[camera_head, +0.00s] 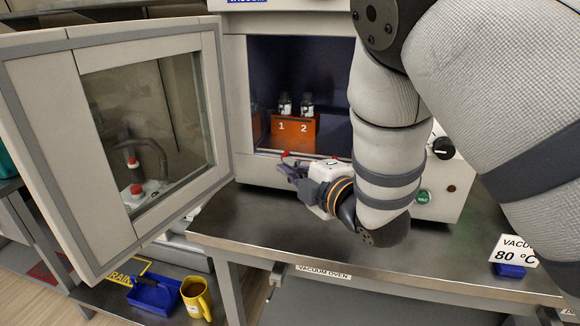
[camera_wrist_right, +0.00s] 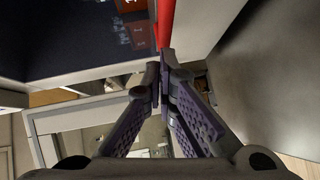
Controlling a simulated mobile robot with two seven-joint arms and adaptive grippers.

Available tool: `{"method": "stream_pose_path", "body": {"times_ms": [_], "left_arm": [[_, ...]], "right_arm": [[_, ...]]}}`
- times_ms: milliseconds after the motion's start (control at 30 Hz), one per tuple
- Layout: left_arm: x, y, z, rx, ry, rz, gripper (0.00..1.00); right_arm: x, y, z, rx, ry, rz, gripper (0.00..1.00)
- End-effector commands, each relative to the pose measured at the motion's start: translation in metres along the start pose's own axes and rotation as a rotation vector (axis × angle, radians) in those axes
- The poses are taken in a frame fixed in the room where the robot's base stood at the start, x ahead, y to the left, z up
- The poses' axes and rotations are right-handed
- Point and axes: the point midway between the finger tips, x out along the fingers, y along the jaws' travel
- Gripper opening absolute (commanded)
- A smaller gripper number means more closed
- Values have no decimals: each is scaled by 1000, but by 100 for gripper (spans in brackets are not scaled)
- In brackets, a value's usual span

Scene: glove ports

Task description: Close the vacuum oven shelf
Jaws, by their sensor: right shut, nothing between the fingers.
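The vacuum oven (camera_head: 455,190) stands on a steel bench with its windowed door (camera_head: 220,115) swung wide open to the left. Inside, a shelf (camera_head: 268,151) shows at the bottom of the chamber, with an orange rack (camera_head: 293,135) behind its front edge; it also shows in the wrist view (camera_wrist_right: 137,35). A red bar (camera_wrist_right: 165,22), likely the shelf's handle, runs at the fingertips; a bit of red (camera_head: 285,155) shows in the head view. My right gripper (camera_head: 283,164) is shut and empty at the chamber's front; its tips (camera_wrist_right: 163,58) are at the bar, contact unclear. My left gripper is out of view.
Two dark vials (camera_head: 307,104) stand in the rack marked 1 and 2. A black knob (camera_head: 443,148) and green button (camera_head: 422,196) are on the oven's right front. A yellow mug (camera_head: 196,297) and blue bin (camera_head: 155,295) sit lower left. The bench front (camera_head: 300,245) is clear.

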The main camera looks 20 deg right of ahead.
Motion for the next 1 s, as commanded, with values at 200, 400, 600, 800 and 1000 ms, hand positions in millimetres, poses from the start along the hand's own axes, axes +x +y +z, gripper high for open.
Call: {"method": "stream_pose_path", "body": {"times_ms": [200,400,600,800,1000], "left_arm": [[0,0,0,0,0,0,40],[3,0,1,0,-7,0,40],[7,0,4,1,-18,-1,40],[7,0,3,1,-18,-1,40],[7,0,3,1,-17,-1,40]], "right_arm": [[0,0,1,0,0,0,0],[11,1,11,2,-1,0,0],[31,7,32,1,-2,0,0],[33,10,35,0,-3,2,0],[33,12,35,-1,-5,5,0]]}}
